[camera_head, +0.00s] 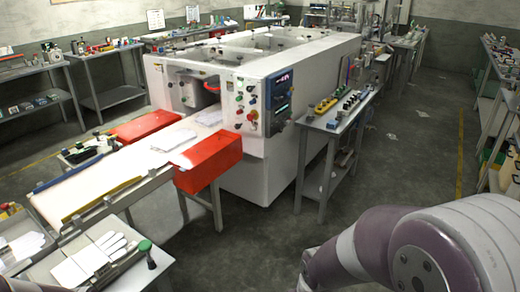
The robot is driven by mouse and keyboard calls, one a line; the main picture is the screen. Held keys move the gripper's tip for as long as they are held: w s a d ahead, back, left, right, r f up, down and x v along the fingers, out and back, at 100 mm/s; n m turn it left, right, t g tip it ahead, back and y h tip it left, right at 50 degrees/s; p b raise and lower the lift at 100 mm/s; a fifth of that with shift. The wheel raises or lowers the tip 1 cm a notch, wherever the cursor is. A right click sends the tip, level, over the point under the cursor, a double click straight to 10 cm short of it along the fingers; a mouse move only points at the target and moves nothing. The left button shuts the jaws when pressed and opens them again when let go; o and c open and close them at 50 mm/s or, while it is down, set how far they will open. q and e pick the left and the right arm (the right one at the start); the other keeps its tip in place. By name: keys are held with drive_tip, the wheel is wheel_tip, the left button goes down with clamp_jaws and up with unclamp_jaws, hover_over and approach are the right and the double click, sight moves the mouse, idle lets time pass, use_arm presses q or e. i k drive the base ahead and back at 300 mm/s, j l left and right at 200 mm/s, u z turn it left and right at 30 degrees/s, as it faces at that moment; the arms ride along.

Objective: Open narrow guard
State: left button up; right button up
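A large white machine (282,160) stands in the middle, with a button panel (262,105) on its front. A conveyor (110,178) with flat pale gloves on it runs out from the machine's front opening. A red box-shaped cover (208,162) sits at the conveyor's right side by the machine, and another red cover (146,127) lies on its far side. A curved red part (212,85) shows at the front opening. I cannot tell which part is the narrow guard. My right arm shows large at the lower right. Neither gripper is in view.
A narrow table (338,122) with small devices stands right of the machine. A tray of gloves (90,262) and a bin (24,243) are at the lower left. Shelves (508,65) line the right side. The grey floor (400,170) between machine and shelves is mostly clear.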

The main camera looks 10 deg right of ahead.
sight(188, 159)
drive_tip(key=i+l, duration=0.25)
drive_tip(key=i, duration=0.2)
drive_tip(key=i+l+u, duration=0.1)
drive_tip(key=i+l, duration=0.2)
drive_tip(key=i, duration=0.2)
drive_tip(key=i+l, duration=0.3)
drive_tip(key=i, duration=0.15)
drive_tip(key=i+l+u, duration=0.2)
drive_tip(key=i, duration=1)
drive_tip(key=j, duration=0.1)
